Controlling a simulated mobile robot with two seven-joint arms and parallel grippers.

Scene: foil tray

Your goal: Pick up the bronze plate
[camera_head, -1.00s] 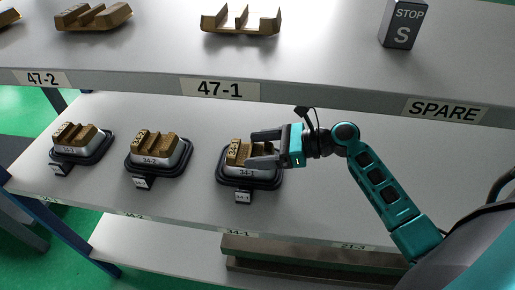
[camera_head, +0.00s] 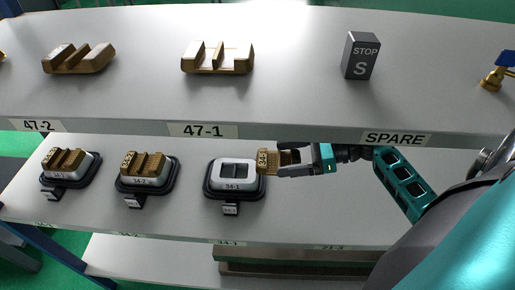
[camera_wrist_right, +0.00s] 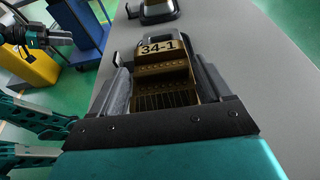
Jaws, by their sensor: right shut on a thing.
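The bronze plate (camera_head: 264,161), a small notched block marked 34-1 in the right wrist view (camera_wrist_right: 162,72), is held between the fingers of my right gripper (camera_head: 283,162). The gripper is shut on it, with one finger along each side. The plate is beside the right edge of its 34-1 stand (camera_head: 234,191), which shows an empty pale top with dark square recesses. The plate looks clear of the stand's recesses. A black and teal arm part, likely my left gripper (camera_wrist_right: 58,37), shows small at the left of the right wrist view; its jaws are unclear.
Stands 34-2 (camera_head: 147,183) and one further left (camera_head: 69,181) each carry a bronze block on the lower shelf. The lower shelf's front right is bare.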

